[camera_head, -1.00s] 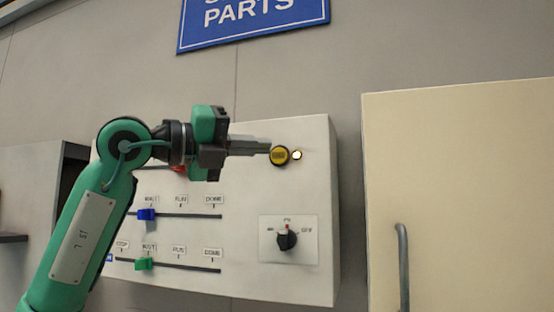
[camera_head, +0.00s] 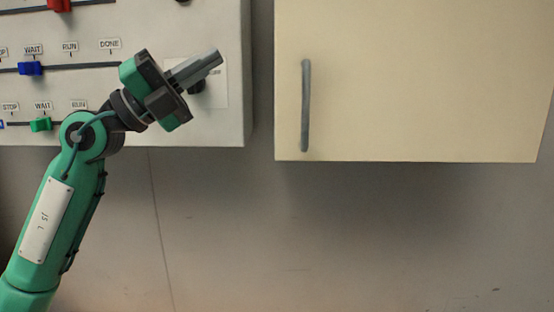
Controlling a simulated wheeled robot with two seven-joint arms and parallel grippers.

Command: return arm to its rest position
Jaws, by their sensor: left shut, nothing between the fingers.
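My left gripper (camera_head: 214,59) is in front of the lower right part of the wall control panel (camera_head: 232,128), pointing up and to the right. Its fingers are shut with nothing between them. It partly hides the dark rotary knob (camera_head: 197,87) on its white plate. I cannot tell how far the fingertips are from the panel. My right gripper is not in view.
On the panel are a red slider (camera_head: 61,5), a blue slider (camera_head: 30,69) at WAIT and a green slider (camera_head: 41,125) at WAIT. A cream cabinet (camera_head: 420,80) with a vertical grey handle (camera_head: 306,105) hangs at the right. The wall below is bare.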

